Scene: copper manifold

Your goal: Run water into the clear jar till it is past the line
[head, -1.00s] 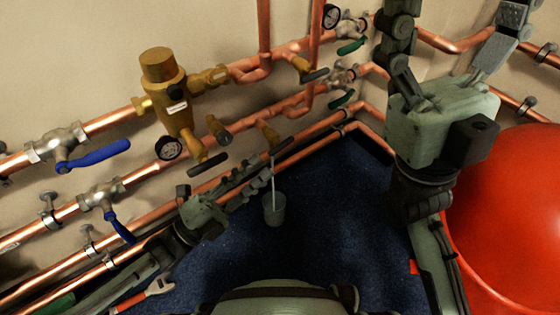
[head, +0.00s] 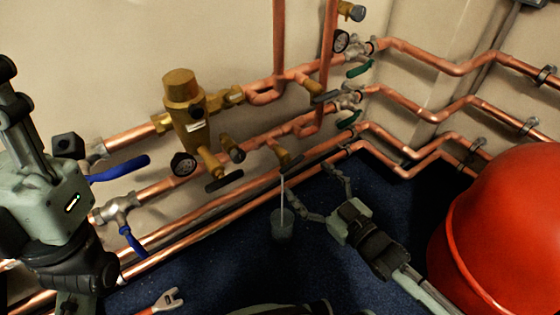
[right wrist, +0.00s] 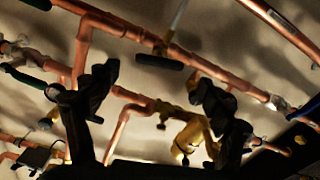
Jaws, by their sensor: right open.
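The clear jar (head: 282,226) stands upright on the dark blue floor, below a small brass tap (head: 279,152) with a dark lever (head: 291,164). A thin pale stream of water (head: 282,188) falls from the tap into the jar. The water level and the line are too small to make out. My right gripper (head: 310,183) is open and empty, just right of the stream and jar, its fingers pointing toward the tap. In the right wrist view a dark lever (right wrist: 160,62) shows between the spread fingers, apart from them. My left gripper is out of view.
Copper pipes run along the wall behind the jar. A brass regulator (head: 185,115) with a gauge (head: 184,164) is up left, and blue-handled valves (head: 122,168) are farther left. A red tank (head: 505,235) stands at the right. A wrench (head: 165,301) lies at lower left.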

